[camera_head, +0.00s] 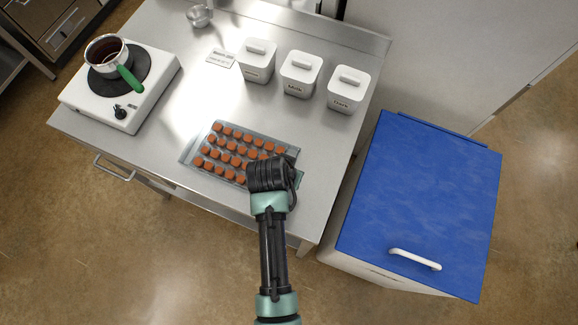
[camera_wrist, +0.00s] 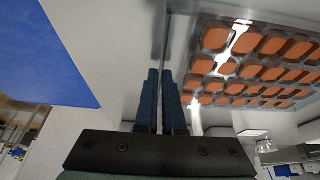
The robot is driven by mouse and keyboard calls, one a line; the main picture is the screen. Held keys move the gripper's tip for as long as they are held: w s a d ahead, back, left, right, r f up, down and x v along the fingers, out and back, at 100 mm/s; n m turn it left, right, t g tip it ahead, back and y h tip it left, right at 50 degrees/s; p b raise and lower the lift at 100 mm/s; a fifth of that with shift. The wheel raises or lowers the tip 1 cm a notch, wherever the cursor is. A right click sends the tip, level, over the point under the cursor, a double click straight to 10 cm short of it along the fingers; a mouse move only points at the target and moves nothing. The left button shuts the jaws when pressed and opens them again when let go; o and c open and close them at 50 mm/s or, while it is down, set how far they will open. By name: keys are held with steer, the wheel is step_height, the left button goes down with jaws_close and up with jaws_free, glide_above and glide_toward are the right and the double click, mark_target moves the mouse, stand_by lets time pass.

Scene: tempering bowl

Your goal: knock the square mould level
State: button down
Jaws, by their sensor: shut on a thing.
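The square mould (camera_head: 189,153) is a clear-grey tray at the front of the steel worktop, with rows of orange-brown filled cavities. Its right end is partly hidden behind my arm. In the wrist view, the mould (camera_wrist: 181,50) fills the upper right, with rounded-square fillings. My gripper (camera_wrist: 166,74) is shut on the mould's edge, its two dark fingers close together. In the head view, my wrist hides the fingers over the mould's right end. I cannot tell whether the mould is flat on the worktop or slightly raised.
A hot plate (camera_head: 78,97) with a green-handled pan (camera_head: 106,48) of dark liquid stands at left. Three white lidded canisters, one labelled Dark (camera_head: 346,91), stand behind the mould. A small metal bowl (camera_head: 199,16) is at the back. A blue-topped cabinet (camera_head: 420,190) stands right.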

steer(key=shift+w+r+p, duration=0.1)
steer(key=shift+r+p, duration=1.1)
steer(key=shift+r, duration=0.15)
steer(key=c, duration=0.9)
jaws_free()
steer(key=shift+f, duration=0.1)
steer(key=b+v, duration=0.1)
steer(key=v, duration=1.2)
